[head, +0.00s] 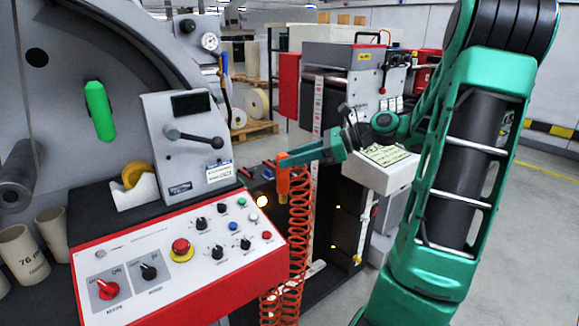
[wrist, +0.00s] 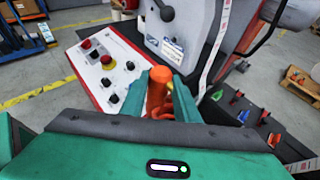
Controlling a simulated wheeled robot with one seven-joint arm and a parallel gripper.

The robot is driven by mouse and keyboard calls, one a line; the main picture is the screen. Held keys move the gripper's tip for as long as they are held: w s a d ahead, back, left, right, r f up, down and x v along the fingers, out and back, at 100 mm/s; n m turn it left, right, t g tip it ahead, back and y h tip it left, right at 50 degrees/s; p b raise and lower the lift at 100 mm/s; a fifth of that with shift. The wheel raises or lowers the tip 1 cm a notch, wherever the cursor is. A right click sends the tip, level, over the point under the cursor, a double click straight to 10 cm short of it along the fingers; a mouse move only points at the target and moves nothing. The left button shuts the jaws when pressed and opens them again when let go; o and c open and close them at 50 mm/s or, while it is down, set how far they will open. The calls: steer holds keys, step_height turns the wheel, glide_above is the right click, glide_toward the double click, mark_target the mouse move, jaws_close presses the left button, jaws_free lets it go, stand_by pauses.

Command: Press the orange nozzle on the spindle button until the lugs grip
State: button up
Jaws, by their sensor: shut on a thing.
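My gripper (head: 290,162) is shut on the orange nozzle (head: 283,178), to the right of the grey console in the head view. In the wrist view the orange nozzle (wrist: 157,88) stands up between the two green fingers of my gripper (wrist: 160,100). A coiled orange hose (head: 299,222) hangs down below the nozzle. A dark spindle (head: 17,178) sticks out of the grey machine face at the far left of the head view, well apart from the nozzle. I cannot make out a button on it.
The red-and-white control panel (head: 130,270) with knobs and a red stop button lies between my gripper and the spindle. The grey console (head: 185,140) with a black lever rises behind it. Cardboard cores (head: 22,255) stand at lower left. Open floor (head: 545,220) is at right.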

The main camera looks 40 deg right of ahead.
steer(key=shift+r, duration=2.15)
